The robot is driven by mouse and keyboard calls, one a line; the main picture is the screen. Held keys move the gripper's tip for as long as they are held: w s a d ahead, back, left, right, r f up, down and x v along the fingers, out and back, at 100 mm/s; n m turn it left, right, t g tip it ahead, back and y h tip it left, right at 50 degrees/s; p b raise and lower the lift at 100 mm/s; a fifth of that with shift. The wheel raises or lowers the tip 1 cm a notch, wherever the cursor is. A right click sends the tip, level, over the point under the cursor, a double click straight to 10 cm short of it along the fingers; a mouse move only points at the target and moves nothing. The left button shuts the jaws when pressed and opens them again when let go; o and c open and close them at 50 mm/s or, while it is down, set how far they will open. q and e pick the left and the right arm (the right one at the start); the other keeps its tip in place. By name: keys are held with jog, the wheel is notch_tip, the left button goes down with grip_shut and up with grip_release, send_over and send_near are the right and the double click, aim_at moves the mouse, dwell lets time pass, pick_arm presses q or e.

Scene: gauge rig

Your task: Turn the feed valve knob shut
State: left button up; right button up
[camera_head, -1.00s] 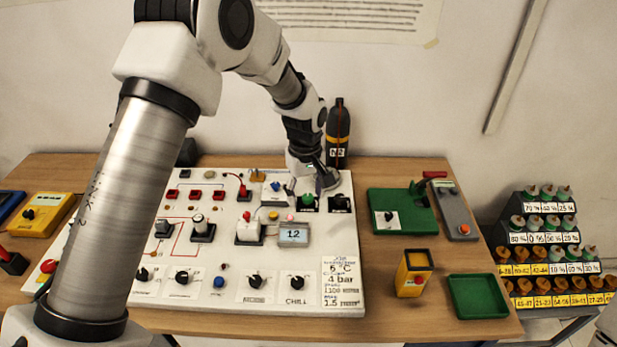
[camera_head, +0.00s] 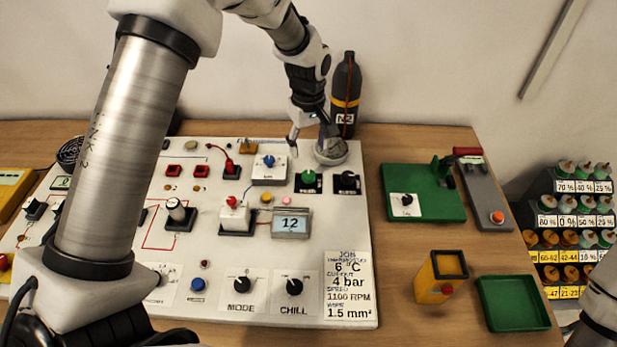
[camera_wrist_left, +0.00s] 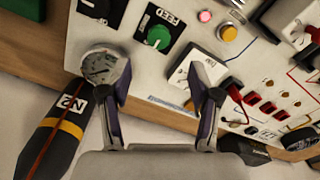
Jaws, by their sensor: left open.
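The feed valve knob (camera_head: 308,179) is a round green knob on a black plate near the back right of the white panel. In the left wrist view the green knob (camera_wrist_left: 158,37) sits beside the word FEED, with a small pale mark on its face. My left gripper (camera_head: 310,146) is open and empty, behind the knob in the head view and apart from it. In the left wrist view the fingers of the left gripper (camera_wrist_left: 155,85) are spread wide, with the knob beyond the gap between them. My right gripper is out of view.
A round gauge (camera_head: 331,153) stands close by one left finger. A black N2 bottle (camera_head: 346,95) stands behind it. A black knob (camera_head: 346,182) is right of the green one, and a white box with a blue knob (camera_head: 269,168) is left of it.

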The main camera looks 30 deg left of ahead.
aim_at(308, 174)
pick_arm(q)
jog(key=shift+w+f+b, duration=0.15)
jog(key=shift+f+b, duration=0.25)
jog(key=shift+f, duration=0.55)
jog(key=shift+w+a+f, duration=0.1)
jog(key=shift+w+f, duration=0.05)
jog(key=shift+f, duration=0.1)
jog(key=shift+f+p, duration=0.3)
jog(key=shift+f, duration=0.1)
notch_tip(308, 174, down, 6)
jog(key=shift+r+p, duration=0.25)
jog(key=shift+p, duration=0.5)
jog(key=shift+f, duration=0.5)
jog(key=shift+c, duration=0.7)
jog(key=shift+s+r, duration=0.1)
jog(key=shift+s, duration=0.1)
jog(key=c, duration=1)
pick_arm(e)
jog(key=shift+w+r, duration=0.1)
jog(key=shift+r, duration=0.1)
